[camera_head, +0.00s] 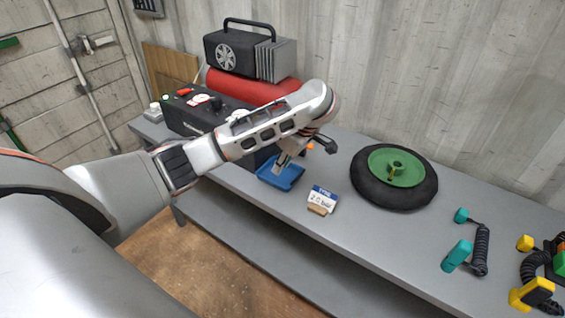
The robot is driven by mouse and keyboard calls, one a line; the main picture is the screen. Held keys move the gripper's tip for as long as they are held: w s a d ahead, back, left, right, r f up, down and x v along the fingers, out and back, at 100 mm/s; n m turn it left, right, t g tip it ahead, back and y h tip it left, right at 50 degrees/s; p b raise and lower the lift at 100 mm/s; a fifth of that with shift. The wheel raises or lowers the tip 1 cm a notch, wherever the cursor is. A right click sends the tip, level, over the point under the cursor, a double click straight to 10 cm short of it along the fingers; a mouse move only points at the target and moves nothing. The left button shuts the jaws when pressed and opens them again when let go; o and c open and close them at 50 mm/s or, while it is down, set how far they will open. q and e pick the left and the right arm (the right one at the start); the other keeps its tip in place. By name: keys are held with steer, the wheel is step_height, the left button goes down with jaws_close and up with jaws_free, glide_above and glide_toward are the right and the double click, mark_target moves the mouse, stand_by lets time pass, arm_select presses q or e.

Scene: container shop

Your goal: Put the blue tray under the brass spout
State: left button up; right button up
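The blue tray (287,181) is a small open tray on the grey bench, near its front edge and in front of the dark machine. My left gripper (281,166) points down at the tray, with its fingertips at or over the tray's inside and rear wall. Its fingers are small and partly hidden by my own arm, so I cannot tell whether they grip the tray. I cannot make out the brass spout; my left forearm covers part of the machine's front. A small orange part and a black lever show just right of my wrist. My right gripper is not in view.
The black machine (186,119) with a red tank (245,90) stands behind my arm. A small sign (322,198) stands right of the tray. A black wheel with a green hub (395,167) lies further right. Teal coiled-cable pieces (457,255) lie near the right end.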

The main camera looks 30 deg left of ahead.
arm_select(q)
steer(key=w+a+n+t+y, duration=0.2)
steer(key=w+a+t+y, duration=0.3)
steer(key=a+t+y, duration=0.15)
step_height(320, 180, up, 5)
steer(key=m+t+y, duration=0.1)
steer(key=t+y, duration=0.1)
steer(key=t, duration=0.3)
steer(key=s+d+r+m+t+h, duration=0.35)
steer(key=d+m+t, duration=0.25)
steer(key=d+t, duration=0.2)
steer(key=s+d+f+m+h, duration=1)
steer(key=d+f+m+h, duration=0.2)
steer(key=d+m+h, duration=0.1)
steer(key=s+a+f+m+g, duration=0.1)
steer(key=s+a+f+g, duration=0.1)
steer(key=s+f+g, duration=0.3)
steer(key=s+a+f+m+g+y, duration=0.1)
steer(key=s+f+g, duration=0.3)
steer(key=s+f, duration=0.7)
step_height(320, 180, down, 5)
steer(key=shift+s+a+f+m+g+y, duration=0.1)
steer(key=shift+s+a+m+g+y, duration=0.25)
steer(key=shift+a+m, duration=0.15)
